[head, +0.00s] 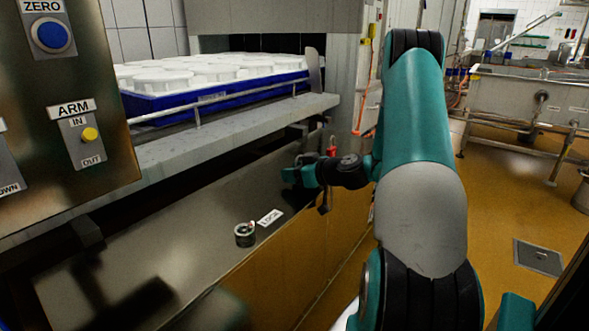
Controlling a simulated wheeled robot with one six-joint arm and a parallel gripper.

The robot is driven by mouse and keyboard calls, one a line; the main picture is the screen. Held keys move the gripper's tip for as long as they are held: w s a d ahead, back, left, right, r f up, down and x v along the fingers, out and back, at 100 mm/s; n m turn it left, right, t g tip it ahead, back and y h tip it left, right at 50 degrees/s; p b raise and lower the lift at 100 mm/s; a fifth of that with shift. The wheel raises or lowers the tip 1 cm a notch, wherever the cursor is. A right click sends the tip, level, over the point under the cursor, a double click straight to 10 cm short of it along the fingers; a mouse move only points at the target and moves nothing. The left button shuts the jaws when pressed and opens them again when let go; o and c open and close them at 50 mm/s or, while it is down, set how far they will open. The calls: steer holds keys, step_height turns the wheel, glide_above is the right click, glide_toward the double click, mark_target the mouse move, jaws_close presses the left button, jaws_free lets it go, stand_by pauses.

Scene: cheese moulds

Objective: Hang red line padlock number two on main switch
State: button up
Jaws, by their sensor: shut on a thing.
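My gripper (303,174) is at the middle of the head view, over the right end of the steel ledge, reaching left from my arm. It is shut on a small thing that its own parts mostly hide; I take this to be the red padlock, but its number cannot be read. A small red part (332,151) shows just above and behind the gripper; I cannot tell whether it belongs to a padlock or to something on the machine behind. I cannot make out the main switch for certain.
A label reading LOCK (269,217) lies on the steel ledge (190,240) beside a small dark round item (245,235). Above, a blue tray (220,98) of white moulds stands on a shelf. A control panel (70,110) is at left. Open floor (500,230) lies right.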

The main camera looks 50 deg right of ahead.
steer(key=shift+f, duration=0.15)
steer(key=shift+f+b, duration=0.25)
steer(key=shift+b, duration=0.05)
steer(key=o, duration=1)
steer(key=shift+r, duration=0.1)
steer(key=shift+r+p, duration=0.1)
steer(key=shift+p, duration=0.4)
steer(key=shift+s+d, duration=0.1)
steer(key=shift+s, duration=0.15)
steer(key=p+v, duration=0.2)
steer(key=v, duration=1.5)
steer(key=shift+d, duration=0.15)
